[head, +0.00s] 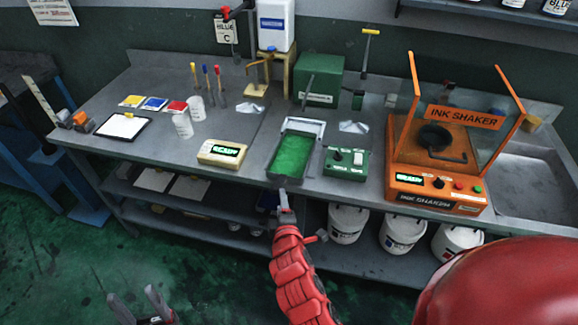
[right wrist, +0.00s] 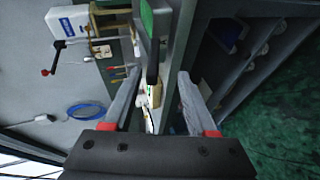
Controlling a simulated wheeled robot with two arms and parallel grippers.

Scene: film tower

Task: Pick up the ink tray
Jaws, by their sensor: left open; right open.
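The ink tray (head: 303,126) is a grey metal tray holding green ink, lying flat on the workbench with its near end at the bench's front edge. My right gripper (head: 285,203) is at that near end, just in front of the tray. In the right wrist view my right gripper (right wrist: 158,90) has its two fingers apart. The tray's dark edge (right wrist: 152,62) and some green show just beyond and between them; I cannot tell whether a finger touches it. My left gripper (head: 140,303) is open and empty, low over the floor at the bottom left.
A small green control box (head: 346,163) stands close to the tray's right, and a cream display box (head: 222,153) to its left. The orange ink shaker (head: 438,150) is further right. White buckets (head: 348,222) stand on the shelf below.

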